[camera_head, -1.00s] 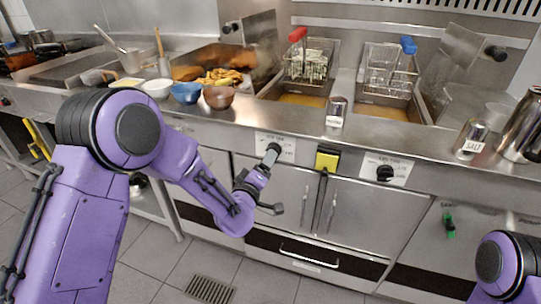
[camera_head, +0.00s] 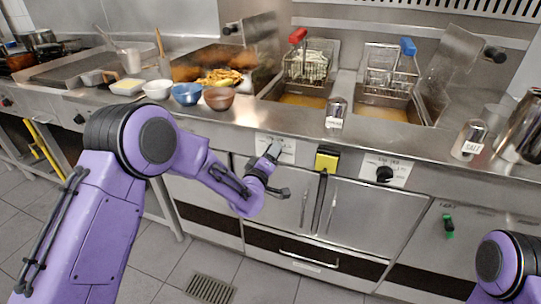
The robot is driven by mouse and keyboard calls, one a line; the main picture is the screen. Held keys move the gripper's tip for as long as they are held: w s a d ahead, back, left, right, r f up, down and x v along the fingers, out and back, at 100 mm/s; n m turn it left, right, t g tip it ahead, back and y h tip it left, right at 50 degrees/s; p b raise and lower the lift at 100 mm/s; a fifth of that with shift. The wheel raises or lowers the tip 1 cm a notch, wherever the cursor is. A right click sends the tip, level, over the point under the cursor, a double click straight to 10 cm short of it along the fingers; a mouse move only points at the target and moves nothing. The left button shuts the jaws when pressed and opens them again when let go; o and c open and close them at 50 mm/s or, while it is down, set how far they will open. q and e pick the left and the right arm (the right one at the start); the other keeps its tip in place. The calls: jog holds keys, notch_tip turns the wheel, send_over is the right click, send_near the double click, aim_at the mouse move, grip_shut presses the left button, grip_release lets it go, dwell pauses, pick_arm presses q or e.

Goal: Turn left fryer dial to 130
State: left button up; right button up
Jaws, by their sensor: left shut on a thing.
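The left fryer dial (camera_head: 275,150) sits on a white scale plate (camera_head: 289,152) on the counter's front panel, below the fryer basin with the red-handled basket. My left gripper (camera_head: 271,157) is at this dial and shut on it, covering most of it. The numbers on the plate are too small to read. The right fryer dial (camera_head: 384,174), a black knob on its own white plate, is free of any gripper. My right arm shows only as a purple and black joint at the lower right; its gripper is out of view.
A yellow and black item (camera_head: 327,158) hangs between the dials, with tongs below it. A shaker (camera_head: 335,113) stands on the counter edge above. Bowls (camera_head: 187,94) stand at the left, a salt shaker (camera_head: 468,140) at the right. The floor in front is clear.

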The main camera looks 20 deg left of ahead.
pick_arm(q)
jog(key=shift+m, duration=0.3)
jog(key=m, duration=0.3)
jog(key=shift+d+r, duration=0.1)
jog(key=shift+m, duration=2)
jog(key=o, duration=1)
jog(key=shift+o, duration=0.2)
